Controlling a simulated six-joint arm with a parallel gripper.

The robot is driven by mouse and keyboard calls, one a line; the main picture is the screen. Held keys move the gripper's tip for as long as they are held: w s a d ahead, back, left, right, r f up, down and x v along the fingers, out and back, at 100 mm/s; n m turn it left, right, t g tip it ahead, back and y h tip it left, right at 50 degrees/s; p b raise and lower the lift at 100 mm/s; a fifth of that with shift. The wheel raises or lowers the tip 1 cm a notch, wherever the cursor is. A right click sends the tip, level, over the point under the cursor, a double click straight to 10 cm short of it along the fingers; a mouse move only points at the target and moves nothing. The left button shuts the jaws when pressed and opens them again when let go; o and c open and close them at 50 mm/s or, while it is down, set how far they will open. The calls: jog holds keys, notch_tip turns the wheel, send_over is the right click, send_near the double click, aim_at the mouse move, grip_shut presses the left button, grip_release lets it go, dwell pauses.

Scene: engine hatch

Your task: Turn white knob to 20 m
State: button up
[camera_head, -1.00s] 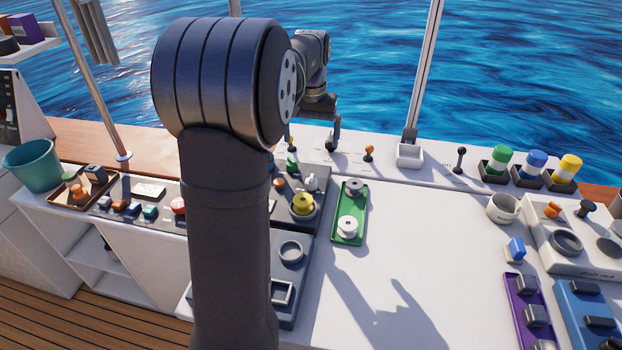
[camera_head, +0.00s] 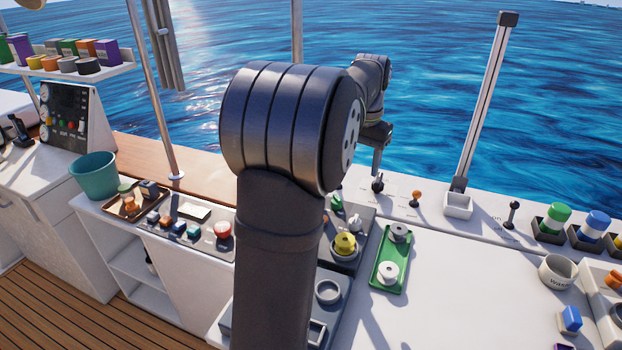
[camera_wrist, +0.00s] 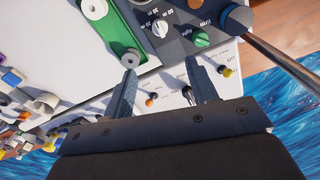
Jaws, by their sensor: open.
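The white knob (camera_wrist: 160,28) sits on a dark grey panel (camera_wrist: 172,50) with small printed metre marks around it; which mark it points to is too small to tell. In the head view the small white knob (camera_head: 355,221) shows behind a yellow round part. My gripper (camera_wrist: 161,67) is open and empty, its two fingers apart, with the knob beyond the fingertips in the wrist view. In the head view my gripper (camera_head: 377,160) hangs over the back of the console, beyond the knob, partly behind my arm.
A green tray (camera_head: 377,285) with a grey and a white spool lies right of the panel. Small levers, one orange-topped (camera_head: 416,197), stand along the back ledge. The white counter (camera_head: 460,300) is mostly clear.

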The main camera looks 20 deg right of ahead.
aim_at(356, 217)
notch_tip(356, 217, down, 18)
jog(key=shift+r, duration=0.15)
dwell(0.3)
jog(key=shift+c, duration=0.2)
jog(key=c, duration=0.9)
